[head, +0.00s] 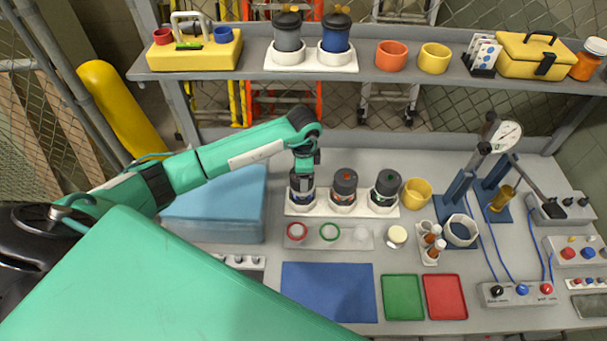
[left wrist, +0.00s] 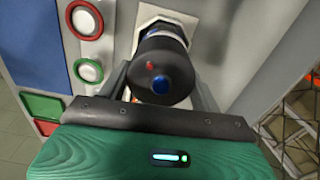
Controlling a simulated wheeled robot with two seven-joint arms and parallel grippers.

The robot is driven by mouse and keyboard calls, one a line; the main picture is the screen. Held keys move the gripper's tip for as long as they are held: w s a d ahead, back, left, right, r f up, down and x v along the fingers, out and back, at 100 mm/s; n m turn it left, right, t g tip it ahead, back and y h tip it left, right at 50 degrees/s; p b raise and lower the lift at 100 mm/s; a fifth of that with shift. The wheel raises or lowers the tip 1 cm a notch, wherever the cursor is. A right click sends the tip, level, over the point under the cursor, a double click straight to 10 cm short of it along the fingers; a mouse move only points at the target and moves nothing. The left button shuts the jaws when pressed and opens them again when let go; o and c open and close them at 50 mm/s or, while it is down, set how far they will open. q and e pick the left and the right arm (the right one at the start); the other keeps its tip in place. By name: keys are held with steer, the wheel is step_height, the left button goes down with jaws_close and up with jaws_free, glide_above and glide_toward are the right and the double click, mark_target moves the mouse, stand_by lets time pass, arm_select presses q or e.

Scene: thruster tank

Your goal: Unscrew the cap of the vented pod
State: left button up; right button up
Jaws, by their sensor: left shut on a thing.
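Three dark-capped pods stand in a white holder (head: 342,211) on the bench. The left pod (head: 295,193) has a blue body and is mostly hidden under my left gripper (head: 304,180). The middle pod (head: 345,184) has a red mark on top, the right pod (head: 385,187) a green one. In the left wrist view, my left gripper (left wrist: 163,92) has one finger on each side of the left pod's dark cap (left wrist: 160,62), shut on it. That cap has a blue centre and a small red dot. The cap sits on the pod. My right gripper is out of view.
A grey tray with red ring (head: 296,231) and green ring (head: 329,232) lies in front of the holder. A yellow cup (head: 416,193) stands to its right. A blue mat (head: 328,291), green tray (head: 402,297) and red tray (head: 445,296) lie nearer. A shelf (head: 380,72) overhangs the back.

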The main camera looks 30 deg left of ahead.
arm_select(q)
steer(key=shift+r+p, duration=0.45)
steer(key=shift+r, duration=0.35)
steer(key=shift+r+p, duration=0.8)
steer(key=shift+r, duration=0.35)
